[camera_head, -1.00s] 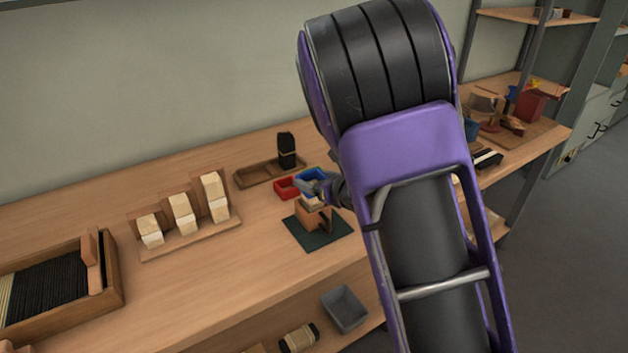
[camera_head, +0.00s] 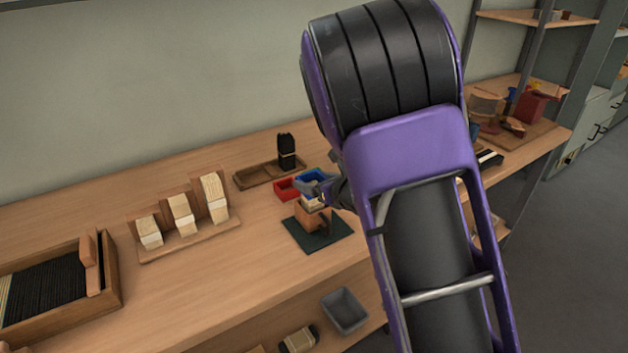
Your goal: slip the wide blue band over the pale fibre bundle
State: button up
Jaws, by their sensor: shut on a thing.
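The pale fibre bundle (camera_head: 311,203) stands upright in a small reddish-brown wooden holder (camera_head: 311,218) on a dark green mat (camera_head: 338,234). My gripper (camera_head: 318,195) is at the top of this bundle, coming in from the right, with its jaws shut. The wide blue band (camera_head: 306,196) shows only as a small trace of blue between the jaws, at the bundle's top. I cannot tell whether it is around the bundle or just above it. My arm hides much of the area to the right.
A red tray (camera_head: 287,195) and a blue tray (camera_head: 308,175) stand just behind the holder. Stepped blocks with pale bundles (camera_head: 182,215) stand to the left, and a wooden tray with a black bundle (camera_head: 287,150) behind. A grey bin (camera_head: 345,309) sits below the worktop.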

jog(key=shift+f+b, duration=0.45)
jog(key=shift+f, duration=0.6)
jog(key=shift+f, duration=0.1)
jog(key=shift+f, duration=0.5)
jog(key=shift+f, duration=0.1)
jog(key=shift+f, duration=0.3)
jog(key=o, duration=1.2)
jog(key=shift+s+d, duration=0.1)
